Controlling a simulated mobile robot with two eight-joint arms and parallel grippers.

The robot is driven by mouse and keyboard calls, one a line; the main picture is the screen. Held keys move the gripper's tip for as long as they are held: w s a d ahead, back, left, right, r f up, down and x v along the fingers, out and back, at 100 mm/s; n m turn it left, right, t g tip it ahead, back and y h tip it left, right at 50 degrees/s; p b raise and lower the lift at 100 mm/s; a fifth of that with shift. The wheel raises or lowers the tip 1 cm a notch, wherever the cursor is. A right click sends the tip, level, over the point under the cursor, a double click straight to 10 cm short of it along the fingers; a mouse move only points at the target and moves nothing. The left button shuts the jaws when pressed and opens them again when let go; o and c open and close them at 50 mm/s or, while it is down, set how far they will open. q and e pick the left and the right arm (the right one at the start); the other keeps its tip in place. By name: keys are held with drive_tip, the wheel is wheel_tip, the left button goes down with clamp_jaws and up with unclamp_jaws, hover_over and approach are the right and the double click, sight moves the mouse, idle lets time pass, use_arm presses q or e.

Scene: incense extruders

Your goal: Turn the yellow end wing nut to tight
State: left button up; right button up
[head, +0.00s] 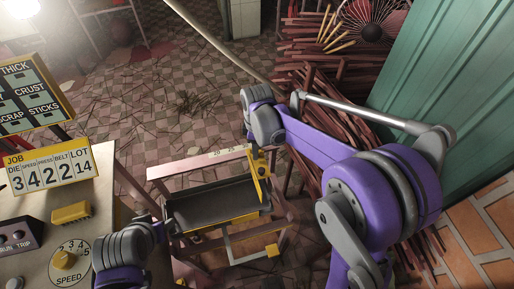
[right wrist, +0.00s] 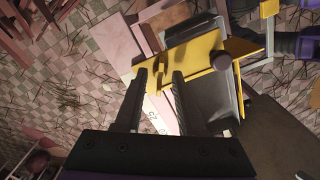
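A yellow end plate (head: 261,177) stands at the right end of a dark tray (head: 215,203) in the head view. In the right wrist view the yellow plate (right wrist: 200,55) carries a small upright yellow piece (right wrist: 160,70), which looks like the wing nut. My right gripper (right wrist: 158,85) is open, its two dark fingertips on either side of that piece with a gap between them. I cannot tell whether they touch it. In the head view my right wrist hides most of the fingers. My left gripper (head: 152,222) is by the tray's left end; its fingers are unclear.
Bundles of sticks (head: 325,75) and a green door (head: 445,80) are at the right.

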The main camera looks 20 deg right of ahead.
clamp_jaws()
